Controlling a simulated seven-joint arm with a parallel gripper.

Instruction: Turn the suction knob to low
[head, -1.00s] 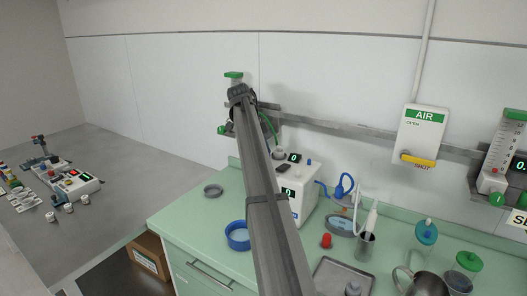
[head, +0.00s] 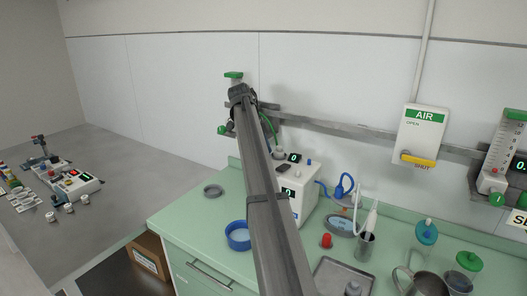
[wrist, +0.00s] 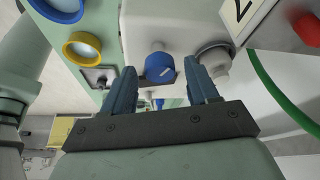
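In the wrist view a blue knob (wrist: 160,67) with a pale mark sits on a pale housing (wrist: 185,20). My gripper (wrist: 161,77) is open, with one finger on each side of the knob in the picture. I see no clear contact between the fingers and the knob. No lettering shows by the knob, so I cannot read its setting. In the head view my arm hides the gripper, the knob and most of a device on the wall rail. Green parts of that device (head: 233,75) show around the arm's end.
A metal rail (head: 350,128) runs along the wall, with an AIR box (head: 422,135) and a flowmeter (head: 500,150). A white unit (head: 302,190) with a display stands on the green counter (head: 205,212). A green hose (wrist: 285,105) and red knob (wrist: 307,29) are right in the wrist view.

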